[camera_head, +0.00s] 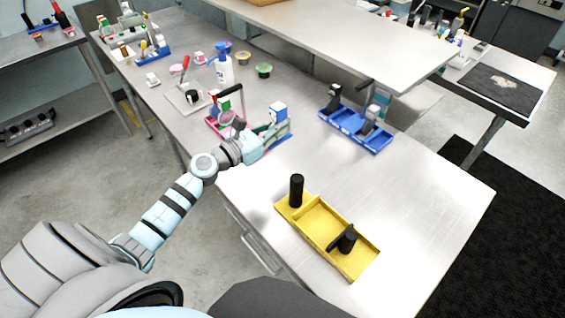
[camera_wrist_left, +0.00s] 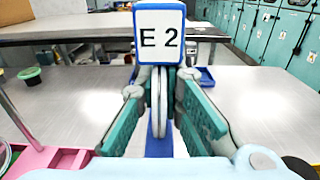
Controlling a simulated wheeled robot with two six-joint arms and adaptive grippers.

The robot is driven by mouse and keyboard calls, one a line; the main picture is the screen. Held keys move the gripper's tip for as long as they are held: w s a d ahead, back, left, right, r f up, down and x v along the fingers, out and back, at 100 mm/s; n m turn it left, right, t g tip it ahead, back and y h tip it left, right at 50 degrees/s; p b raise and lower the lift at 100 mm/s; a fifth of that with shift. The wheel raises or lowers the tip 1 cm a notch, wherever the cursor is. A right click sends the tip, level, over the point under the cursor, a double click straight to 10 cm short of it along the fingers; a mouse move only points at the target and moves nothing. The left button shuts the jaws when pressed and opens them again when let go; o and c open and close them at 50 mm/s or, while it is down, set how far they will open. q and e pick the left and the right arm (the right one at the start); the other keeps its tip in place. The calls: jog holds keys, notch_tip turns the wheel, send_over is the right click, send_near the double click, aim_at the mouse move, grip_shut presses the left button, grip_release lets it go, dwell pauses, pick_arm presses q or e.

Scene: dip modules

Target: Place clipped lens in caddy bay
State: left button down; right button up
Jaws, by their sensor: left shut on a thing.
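My left gripper (camera_head: 274,132) is over the left part of the metal table, shut on a thin pale lens disc, seen edge-on between the green finger pads in the left wrist view (camera_wrist_left: 155,105). A white block with blue edges, marked E 2 (camera_wrist_left: 160,35), stands just beyond the fingertips; it shows in the head view (camera_head: 277,109). A blue strip (camera_wrist_left: 159,146) lies below the disc; whether the disc touches it, I cannot tell. A blue caddy (camera_head: 345,128) and a yellow caddy (camera_head: 318,222) stand on the table. My right gripper is out of view.
A pink tray (camera_head: 214,125) stands close left of the gripper. A white pump bottle (camera_head: 224,72) and small cups (camera_head: 264,71) stand behind it. A raised shelf (camera_head: 340,30) spans the back. The table between the blue and yellow caddies is clear.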

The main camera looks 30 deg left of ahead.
pick_arm(q)
notch_tip(320, 180, down, 12)
jog(key=b, duration=0.5)
jog(key=shift+b, duration=0.4)
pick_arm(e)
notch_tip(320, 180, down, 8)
pick_arm(q)
jog(key=shift+f, duration=0.1)
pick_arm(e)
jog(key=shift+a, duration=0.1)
pick_arm(q)
jog(key=shift+f, duration=0.15)
jog(key=c, duration=1.7)
grip_release()
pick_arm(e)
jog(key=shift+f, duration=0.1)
